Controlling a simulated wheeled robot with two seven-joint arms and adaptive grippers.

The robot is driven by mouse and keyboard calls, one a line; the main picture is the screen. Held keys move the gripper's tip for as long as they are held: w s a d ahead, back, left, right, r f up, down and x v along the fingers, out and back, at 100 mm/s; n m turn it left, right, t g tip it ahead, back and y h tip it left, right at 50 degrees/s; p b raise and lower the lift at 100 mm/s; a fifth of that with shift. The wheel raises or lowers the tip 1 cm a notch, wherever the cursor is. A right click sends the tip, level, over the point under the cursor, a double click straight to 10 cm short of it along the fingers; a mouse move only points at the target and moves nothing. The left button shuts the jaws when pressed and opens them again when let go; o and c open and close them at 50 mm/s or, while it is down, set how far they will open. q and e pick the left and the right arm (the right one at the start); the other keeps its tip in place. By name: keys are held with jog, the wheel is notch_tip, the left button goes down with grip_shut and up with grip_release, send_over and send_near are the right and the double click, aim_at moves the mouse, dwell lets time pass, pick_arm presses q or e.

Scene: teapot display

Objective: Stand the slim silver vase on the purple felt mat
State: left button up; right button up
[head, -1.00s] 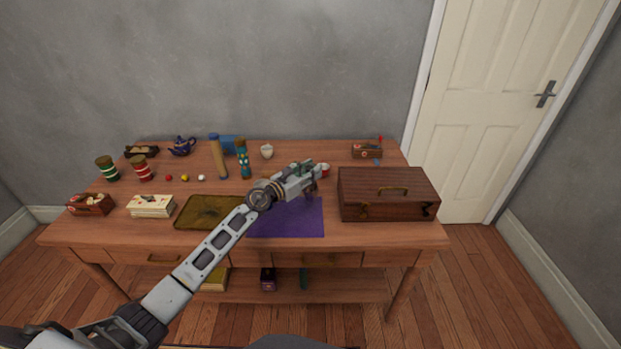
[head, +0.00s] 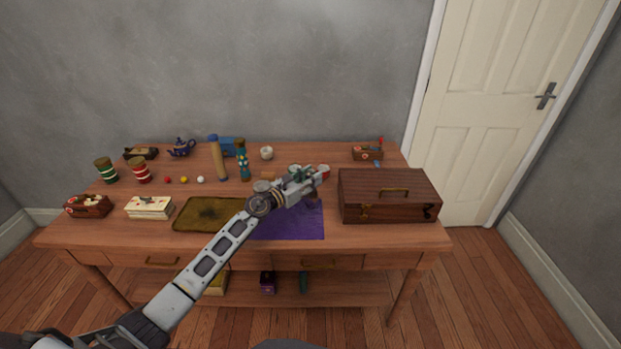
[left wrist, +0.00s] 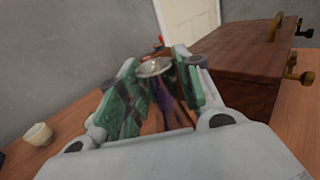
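The slim silver vase (left wrist: 155,68) shows in the left wrist view as a pale round rim and a narrow shiny body with purple tints. It stands between the green-padded fingers of my left gripper (left wrist: 156,85), which look closed on it. In the head view my left gripper (head: 308,180) is over the back right part of the purple felt mat (head: 300,222), and the vase is mostly hidden by the fingers. Whether its base touches the mat cannot be told. My left forearm covers the mat's left edge. My right gripper is not in view.
A large brown wooden chest (head: 388,195) stands close right of the mat. A dark yellow-green tray (head: 208,214) lies to its left. The front strip of the table is clear.

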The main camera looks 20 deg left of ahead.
pick_arm(q)
jog(key=shift+o, duration=1.2)
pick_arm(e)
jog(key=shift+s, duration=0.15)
pick_arm(q)
jog(key=shift+r, duration=0.2)
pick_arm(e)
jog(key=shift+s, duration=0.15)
pick_arm(q)
jog(key=shift+s+a, duration=0.15)
jog(key=shift+s, duration=0.15)
jog(key=v, duration=1.1)
jog(key=shift+s, duration=0.2)
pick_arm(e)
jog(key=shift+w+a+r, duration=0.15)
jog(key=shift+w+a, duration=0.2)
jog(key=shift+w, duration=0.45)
